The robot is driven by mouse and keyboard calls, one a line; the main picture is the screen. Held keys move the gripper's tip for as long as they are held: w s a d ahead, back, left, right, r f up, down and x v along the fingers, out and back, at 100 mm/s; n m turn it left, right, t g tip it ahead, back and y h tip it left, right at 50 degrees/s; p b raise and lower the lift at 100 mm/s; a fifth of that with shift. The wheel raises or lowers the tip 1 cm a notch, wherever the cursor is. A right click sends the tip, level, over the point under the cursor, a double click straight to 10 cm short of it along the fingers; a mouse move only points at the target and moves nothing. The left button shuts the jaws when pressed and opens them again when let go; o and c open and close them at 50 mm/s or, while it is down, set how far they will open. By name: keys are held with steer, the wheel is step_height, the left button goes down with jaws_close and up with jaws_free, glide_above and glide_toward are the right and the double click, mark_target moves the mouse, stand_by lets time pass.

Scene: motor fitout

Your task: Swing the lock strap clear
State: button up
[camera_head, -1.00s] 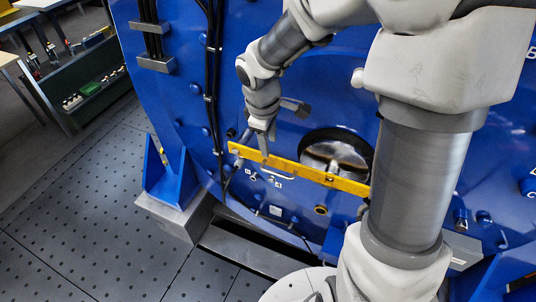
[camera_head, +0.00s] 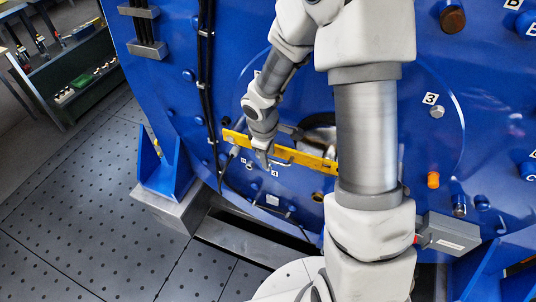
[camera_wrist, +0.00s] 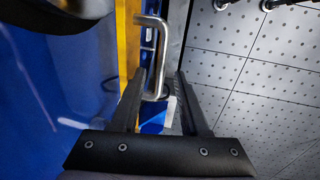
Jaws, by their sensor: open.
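The yellow lock strap (camera_head: 310,160) lies slanted across the round opening in the blue machine face, with its right end hidden behind my arm. The strap also shows as a yellow band in the wrist view (camera_wrist: 128,45). A bent silver handle (camera_wrist: 160,50) stands out from the strap; in the head view (camera_head: 285,163) it sits low on the strap's front. My gripper (camera_head: 264,153) is at the strap, close to the handle's left end. In the wrist view my gripper (camera_wrist: 161,72) is open, with the handle between its two fingers; I cannot tell if they touch it.
A blue bracket (camera_head: 158,165) on a grey block stands left of the machine. Black cables (camera_head: 205,85) run down the blue face. Bolts and an orange knob (camera_head: 433,180) stick out on the right. The dotted floor (camera_head: 90,210) at left is clear.

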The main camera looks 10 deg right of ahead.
jaws_close()
stand_by(1.4)
